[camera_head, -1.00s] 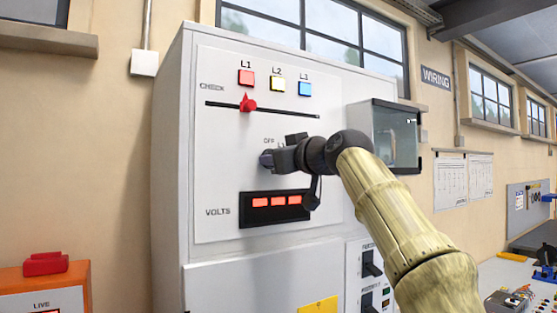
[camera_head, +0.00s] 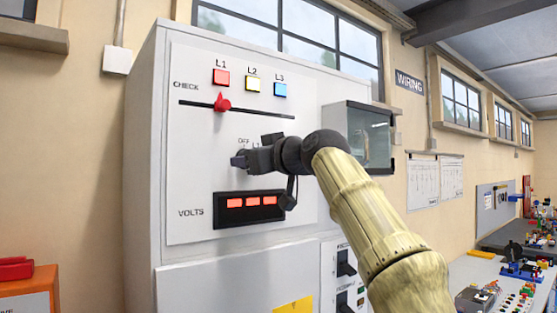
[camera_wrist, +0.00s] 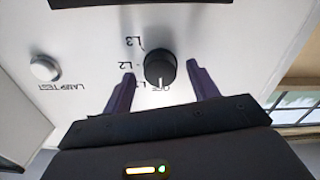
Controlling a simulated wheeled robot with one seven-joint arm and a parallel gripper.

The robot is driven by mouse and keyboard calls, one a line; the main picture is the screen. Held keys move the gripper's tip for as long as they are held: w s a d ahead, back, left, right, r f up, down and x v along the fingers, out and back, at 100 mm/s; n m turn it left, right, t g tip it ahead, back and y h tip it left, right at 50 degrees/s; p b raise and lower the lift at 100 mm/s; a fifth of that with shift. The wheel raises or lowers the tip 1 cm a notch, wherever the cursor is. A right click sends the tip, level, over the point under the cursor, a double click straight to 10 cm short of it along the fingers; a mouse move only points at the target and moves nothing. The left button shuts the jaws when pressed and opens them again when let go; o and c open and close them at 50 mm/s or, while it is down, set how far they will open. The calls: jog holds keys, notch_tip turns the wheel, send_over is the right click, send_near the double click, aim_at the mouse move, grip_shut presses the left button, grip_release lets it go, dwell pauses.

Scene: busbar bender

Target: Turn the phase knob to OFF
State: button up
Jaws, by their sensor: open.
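The phase knob (camera_wrist: 160,68) is round and black, on a white panel marked OFF, L1, L2 and L3. In the wrist view its white pointer line is at the OFF label (camera_wrist: 167,88), close to the L1 mark. My gripper (camera_wrist: 160,73) is open, with one dark finger on each side of the knob and visible gaps between. In the head view my gripper (camera_head: 255,158) is at the panel below the OFF lettering and hides most of the knob.
Above the knob, a slider with a red pointer (camera_head: 222,102) stands under L1. Below is a volts display (camera_head: 251,203) with red segments. A glass-fronted box (camera_head: 366,138) juts out at right. The wrist view shows a lamp test button (camera_wrist: 45,67).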

jog(key=b+v, duration=0.7)
jog(key=v, duration=0.9)
jog(key=shift+s+d, duration=0.25)
jog(key=shift+s, duration=0.05)
jog(key=w+d+f+m+g+h, duration=0.15)
jog(key=w+f+m+h, duration=0.25)
jog(key=w+f, duration=0.7)
notch_tip(320, 180, down, 22)
jog(key=d+m+g+h+p, duration=0.2)
jog(key=m+g+h, duration=0.1)
jog(key=g, duration=0.1)
jog(key=s+d+f+m+g+h, duration=0.15)
jog(key=s+f, duration=0.25)
jog(key=f, duration=0.6)
jog(key=s+d+f+g, duration=0.15)
jog(key=s+f, duration=0.25)
jog(key=f, duration=0.6)
jog(key=s+d+f+g+h+p, duration=0.1)
jog(key=s+f+g, duration=0.3)
jog(key=s+f, duration=0.9)
jog(key=s, duration=0.2)
jog(key=shift+s+d+m, duration=0.25)
jog(key=shift+s+m, duration=0.1)
jog(key=shift+s, duration=0.05)
